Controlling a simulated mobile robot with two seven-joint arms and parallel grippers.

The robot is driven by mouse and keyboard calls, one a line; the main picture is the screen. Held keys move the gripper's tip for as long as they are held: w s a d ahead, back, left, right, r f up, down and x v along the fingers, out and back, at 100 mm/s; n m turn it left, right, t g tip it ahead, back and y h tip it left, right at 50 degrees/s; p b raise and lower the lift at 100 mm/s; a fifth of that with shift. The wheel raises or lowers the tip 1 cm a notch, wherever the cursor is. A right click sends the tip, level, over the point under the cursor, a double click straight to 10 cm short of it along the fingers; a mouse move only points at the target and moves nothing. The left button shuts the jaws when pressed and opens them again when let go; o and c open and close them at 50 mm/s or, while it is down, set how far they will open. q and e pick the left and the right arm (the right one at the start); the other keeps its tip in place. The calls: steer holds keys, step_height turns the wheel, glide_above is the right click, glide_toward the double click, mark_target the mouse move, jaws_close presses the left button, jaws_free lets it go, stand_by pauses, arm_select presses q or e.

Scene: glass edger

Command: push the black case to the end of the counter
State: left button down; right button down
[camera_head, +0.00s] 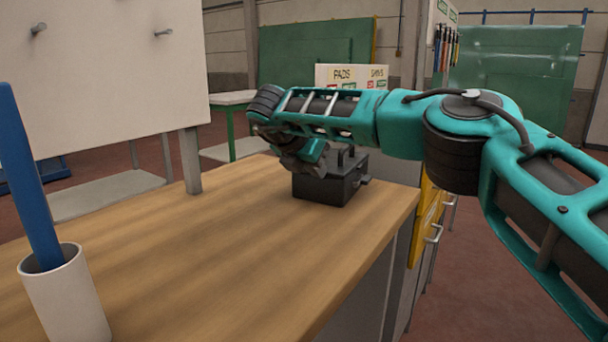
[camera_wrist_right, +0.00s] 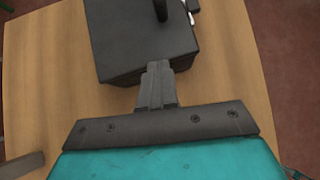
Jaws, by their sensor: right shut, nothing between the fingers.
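The black case (camera_head: 330,184) stands upright on the wooden counter (camera_head: 220,245), near its far right end. It has a handle on top and a latch on its right side. My right gripper (camera_head: 308,168) is at the case's near left side, partly hidden by my own wrist. In the right wrist view, the shut fingers (camera_wrist_right: 157,72) point at the side of the case (camera_wrist_right: 145,38) and reach its lower edge. They look in contact or very close; I cannot tell which. The left gripper is not in view.
A white cup (camera_head: 65,295) with a blue stick (camera_head: 28,180) stands at the near left of the counter. A pale board (camera_head: 105,65) on a post (camera_head: 190,160) rises along the left edge. The counter between cup and case is clear.

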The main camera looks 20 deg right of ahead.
steer(key=shift+w+d+f, duration=0.2)
steer(key=shift+w+d, duration=0.3)
steer(key=shift+d, duration=0.2)
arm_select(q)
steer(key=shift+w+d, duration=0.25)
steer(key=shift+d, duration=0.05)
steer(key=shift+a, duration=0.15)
arm_select(e)
steer(key=shift+a+r, duration=0.1)
steer(key=shift+r, duration=0.05)
